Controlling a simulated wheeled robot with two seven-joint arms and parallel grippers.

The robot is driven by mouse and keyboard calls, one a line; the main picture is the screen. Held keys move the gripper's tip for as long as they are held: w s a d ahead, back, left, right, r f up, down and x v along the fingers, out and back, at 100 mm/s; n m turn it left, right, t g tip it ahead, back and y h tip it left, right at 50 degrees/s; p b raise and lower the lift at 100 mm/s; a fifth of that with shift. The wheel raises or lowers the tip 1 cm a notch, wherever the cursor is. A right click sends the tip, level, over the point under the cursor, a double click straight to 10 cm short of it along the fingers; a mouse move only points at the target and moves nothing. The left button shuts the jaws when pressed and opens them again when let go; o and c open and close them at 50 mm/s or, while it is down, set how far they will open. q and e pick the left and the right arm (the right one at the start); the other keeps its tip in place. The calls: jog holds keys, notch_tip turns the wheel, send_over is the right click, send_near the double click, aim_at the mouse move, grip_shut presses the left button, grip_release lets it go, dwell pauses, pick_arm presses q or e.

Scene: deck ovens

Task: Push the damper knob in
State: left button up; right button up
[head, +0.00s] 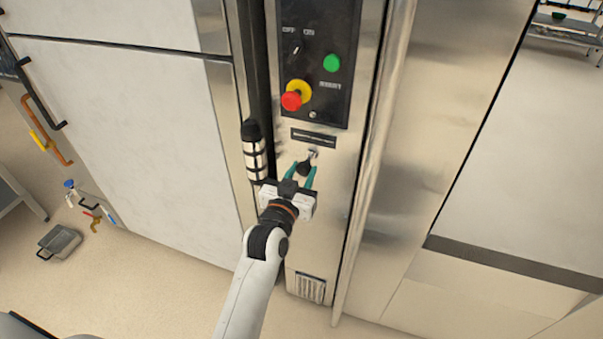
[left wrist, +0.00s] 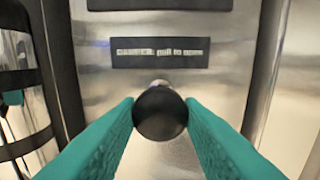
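The damper knob (head: 304,168) is a small black ball on a short metal stem, standing out from the steel oven front below a black label. In the left wrist view, the knob (left wrist: 160,113) sits centred between the teal fingertips, its stem mostly hidden behind it. My left gripper (head: 301,174) faces the panel, with one finger on each side of the knob. The fingertips appear to touch its sides, with no clear gap. My right gripper is not in view.
Above are a red emergency button (head: 291,101) on a yellow base and a green button (head: 332,63). A black-and-steel upright handle (head: 255,152) stands close left of my gripper. A vertical steel bar (head: 372,150) runs at the right. A vent grille (head: 310,287) is below.

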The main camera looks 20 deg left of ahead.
aim_at(302, 172)
pick_arm(q)
grip_shut()
jog(key=shift+w+r+p, duration=0.1)
jog(key=shift+w+p, duration=0.25)
jog(key=shift+w, duration=1.05)
jog(key=o, duration=0.8)
grip_release()
jog(key=shift+o, duration=1.3)
jog(key=shift+w, duration=0.1)
